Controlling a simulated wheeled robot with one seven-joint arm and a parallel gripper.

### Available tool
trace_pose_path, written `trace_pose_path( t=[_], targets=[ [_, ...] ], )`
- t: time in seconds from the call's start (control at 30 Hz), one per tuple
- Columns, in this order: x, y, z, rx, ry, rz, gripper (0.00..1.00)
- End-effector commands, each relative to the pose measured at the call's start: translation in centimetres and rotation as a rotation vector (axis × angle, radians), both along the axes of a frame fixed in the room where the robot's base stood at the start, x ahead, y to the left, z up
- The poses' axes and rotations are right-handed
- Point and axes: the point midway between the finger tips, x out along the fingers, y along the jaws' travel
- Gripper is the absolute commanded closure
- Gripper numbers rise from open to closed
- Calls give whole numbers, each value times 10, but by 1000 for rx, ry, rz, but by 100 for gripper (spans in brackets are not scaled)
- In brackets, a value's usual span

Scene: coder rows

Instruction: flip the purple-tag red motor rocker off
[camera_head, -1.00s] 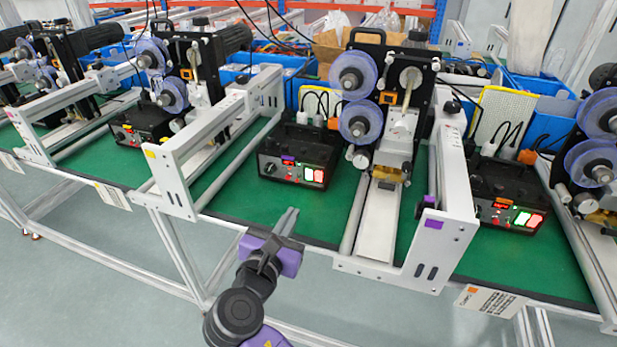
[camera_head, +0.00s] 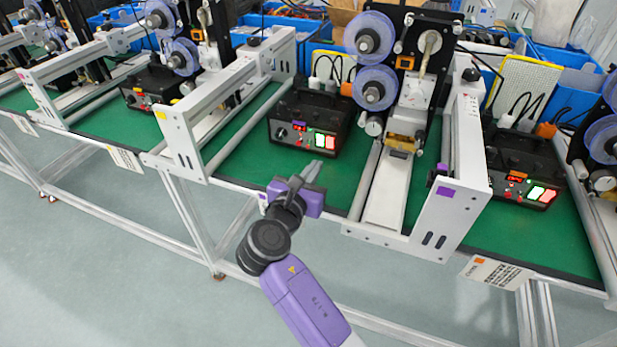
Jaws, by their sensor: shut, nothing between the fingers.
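The black control box with a purple tag (camera_head: 299,126) stands on the green bench mat, left of the middle machine. Its front faces me and carries a lit green rocker (camera_head: 320,141) and, right of it, a lit red rocker (camera_head: 331,142). The rockers are too small to tell which way they are tipped. My gripper (camera_head: 314,169) is shut and empty. Its fingertips appear in front of and below the box face, apart from the rockers.
The middle machine's white frame with a purple tag (camera_head: 447,191) stands to the right. A similar box with an orange tag (camera_head: 516,177) and lit rockers is further right. Another white frame (camera_head: 178,135) stands left. Bare green mat (camera_head: 243,155) lies left of the box.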

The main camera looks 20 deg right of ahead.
Motion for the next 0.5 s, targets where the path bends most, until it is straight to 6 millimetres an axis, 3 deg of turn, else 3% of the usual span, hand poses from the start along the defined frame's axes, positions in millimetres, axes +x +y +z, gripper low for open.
trace_pose_path(
  t=[0.23,0.5],
  targets=[
    [38,-28,-4,2,-2,-1,100],
    [60,-43,0,0,-1,1,100]
  ],
)
